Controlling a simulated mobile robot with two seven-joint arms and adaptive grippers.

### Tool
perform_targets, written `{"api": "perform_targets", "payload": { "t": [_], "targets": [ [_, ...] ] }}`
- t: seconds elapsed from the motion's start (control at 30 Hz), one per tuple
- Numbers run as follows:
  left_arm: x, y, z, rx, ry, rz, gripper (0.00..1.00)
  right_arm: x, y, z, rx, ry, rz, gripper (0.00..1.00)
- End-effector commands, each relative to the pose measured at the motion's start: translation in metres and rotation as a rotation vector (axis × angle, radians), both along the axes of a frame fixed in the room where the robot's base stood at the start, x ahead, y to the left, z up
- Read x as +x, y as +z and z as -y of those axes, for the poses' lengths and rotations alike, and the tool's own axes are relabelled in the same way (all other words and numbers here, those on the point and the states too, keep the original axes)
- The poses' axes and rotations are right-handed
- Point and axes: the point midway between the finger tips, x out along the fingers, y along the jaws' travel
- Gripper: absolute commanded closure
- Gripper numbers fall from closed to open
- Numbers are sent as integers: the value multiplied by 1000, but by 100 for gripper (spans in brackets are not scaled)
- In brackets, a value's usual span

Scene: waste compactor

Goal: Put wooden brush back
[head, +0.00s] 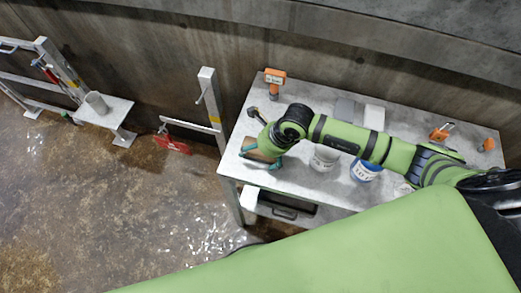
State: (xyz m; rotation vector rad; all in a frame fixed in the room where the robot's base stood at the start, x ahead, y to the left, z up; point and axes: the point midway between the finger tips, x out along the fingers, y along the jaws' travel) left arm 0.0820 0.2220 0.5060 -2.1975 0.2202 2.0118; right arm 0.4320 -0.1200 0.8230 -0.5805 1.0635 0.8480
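My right gripper (262,157) is over the left end of the grey worktable (310,93), at the end of the green arm that crosses the table from the right. A brown, wood-coloured piece (257,146), probably the wooden brush, shows between and beside its teal finger edges. The arm hides part of it, and I cannot tell whether the fingers press on it or only stand around it. My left gripper is not in view.
On the table are an orange power tool (275,76), a white pot (325,157), a blue-and-white can (366,169), grey blocks (345,107) and orange tools (441,132). A drawer (285,210) is below. A metal post (212,105) stands left. The wet floor is mostly open.

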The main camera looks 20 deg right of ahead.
Motion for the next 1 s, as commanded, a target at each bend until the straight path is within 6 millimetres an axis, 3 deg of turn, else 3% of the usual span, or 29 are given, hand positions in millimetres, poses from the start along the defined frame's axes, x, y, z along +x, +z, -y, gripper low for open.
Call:
{"api": "perform_targets", "payload": {
  "t": [0.27, 0.47, 1.0],
  "targets": [
    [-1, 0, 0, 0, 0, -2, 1, 0, 1, 0, 0, 0, 0, 2],
    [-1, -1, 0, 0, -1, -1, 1, -2, 12, 4, 0, 0, 3, 2],
    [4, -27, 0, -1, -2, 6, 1, -25, 102, 35, -1, 0, 3, 2]
  ]
}}
